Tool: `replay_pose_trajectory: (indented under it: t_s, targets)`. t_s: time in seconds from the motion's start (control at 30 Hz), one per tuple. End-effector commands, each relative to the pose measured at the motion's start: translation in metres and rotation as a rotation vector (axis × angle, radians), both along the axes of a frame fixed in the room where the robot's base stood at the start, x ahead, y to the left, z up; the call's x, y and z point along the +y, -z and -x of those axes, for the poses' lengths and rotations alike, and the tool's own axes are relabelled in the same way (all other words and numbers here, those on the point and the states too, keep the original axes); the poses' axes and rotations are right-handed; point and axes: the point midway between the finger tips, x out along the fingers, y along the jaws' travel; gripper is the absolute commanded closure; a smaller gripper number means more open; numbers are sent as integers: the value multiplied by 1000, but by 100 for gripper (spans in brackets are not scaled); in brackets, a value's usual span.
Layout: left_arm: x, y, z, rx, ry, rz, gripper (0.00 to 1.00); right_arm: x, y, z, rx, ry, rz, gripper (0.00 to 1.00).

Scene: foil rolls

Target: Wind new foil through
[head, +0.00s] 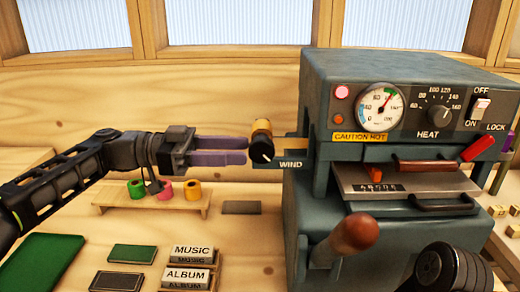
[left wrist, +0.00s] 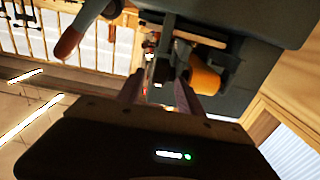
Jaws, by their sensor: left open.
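The grey foil machine (head: 410,80) stands at the right, with a gold foil roll (head: 262,128) on its left side. The black WIND knob (head: 261,151) is just below that roll. My left gripper (head: 246,150) is open, its purple fingers level and their tips close to the knob. I cannot tell whether they touch it. In the left wrist view the fingers (left wrist: 158,92) are spread, and the gold roll (left wrist: 206,76) is beyond the right finger. My right gripper is not in view.
A wooden stand (head: 155,205) holds green, pink and yellow rolls below my left arm. MUSIC (head: 194,254) and ALBUM (head: 187,279) blocks lie in front. A brown-knobbed lever (head: 355,233) juts from the machine. The gauge (head: 379,105) and a CAUTION HOT label are on its front.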

Motion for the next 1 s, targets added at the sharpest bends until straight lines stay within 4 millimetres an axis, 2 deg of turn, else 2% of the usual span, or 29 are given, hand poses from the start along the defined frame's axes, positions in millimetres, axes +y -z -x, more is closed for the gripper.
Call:
replay_pose_trajectory:
  t_s: [0.1, 0.3, 0.67, 1.0]
  targets:
    - [-21, -1, 1, 0, 4, 0, 56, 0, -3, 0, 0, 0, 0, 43]
    - [-45, -1, 0, 0, 1, 1, 56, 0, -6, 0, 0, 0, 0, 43]
    - [-52, 0, 0, -1, 0, 0, 56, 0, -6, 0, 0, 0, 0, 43]
    - [-51, 0, 0, -1, 0, 0, 84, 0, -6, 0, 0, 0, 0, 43]
